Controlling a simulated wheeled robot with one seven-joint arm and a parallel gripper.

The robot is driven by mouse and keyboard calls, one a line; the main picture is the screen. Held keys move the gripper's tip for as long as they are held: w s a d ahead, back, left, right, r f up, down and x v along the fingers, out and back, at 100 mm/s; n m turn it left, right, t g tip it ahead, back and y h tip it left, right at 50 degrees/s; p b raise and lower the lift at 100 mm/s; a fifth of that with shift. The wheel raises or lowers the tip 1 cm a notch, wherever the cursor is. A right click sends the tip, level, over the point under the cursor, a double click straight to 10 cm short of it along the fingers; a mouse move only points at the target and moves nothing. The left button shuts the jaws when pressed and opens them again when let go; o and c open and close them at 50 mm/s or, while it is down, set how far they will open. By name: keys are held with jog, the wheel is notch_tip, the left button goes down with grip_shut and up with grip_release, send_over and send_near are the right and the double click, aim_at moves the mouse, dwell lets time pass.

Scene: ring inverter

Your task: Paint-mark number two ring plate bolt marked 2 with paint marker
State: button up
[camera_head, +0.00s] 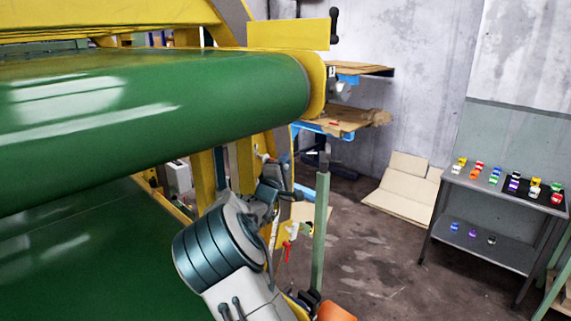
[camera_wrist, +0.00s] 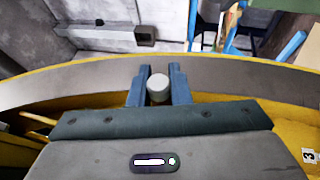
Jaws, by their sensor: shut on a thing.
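In the wrist view, my gripper (camera_wrist: 159,86) is shut on a pale grey, round-ended cylinder, taken to be the paint marker (camera_wrist: 158,88). It is seen nearly end-on between the two blue fingers. Beyond the fingers runs the curved grey and yellow ring (camera_wrist: 250,76); whether the marker touches it cannot be told. A white label with a 3 (camera_wrist: 308,156) sits on the yellow part at lower right. No bolt marked 2 can be made out. In the head view, my arm reaches up beside the yellow frame, and the fingertips are not clear.
Big green rollers (camera_head: 150,110) fill the left of the head view. A green post (camera_head: 320,230) stands just right of my arm. A grey table (camera_head: 490,187) with several coloured items is at right. Flattened cardboard (camera_head: 405,192) lies by the wall. Open floor lies between.

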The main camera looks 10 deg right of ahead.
jog(key=shift+w+a, duration=0.15)
jog(key=shift+w, duration=0.1)
dwell(0.9)
jog(key=shift+s+d+b, duration=0.3)
jog(key=shift+s+d, duration=0.45)
jog(key=shift+s, duration=0.25)
jog(key=shift+s+d+b, duration=0.3)
jog(key=shift+s+d, duration=0.45)
jog(key=shift+s, duration=0.25)
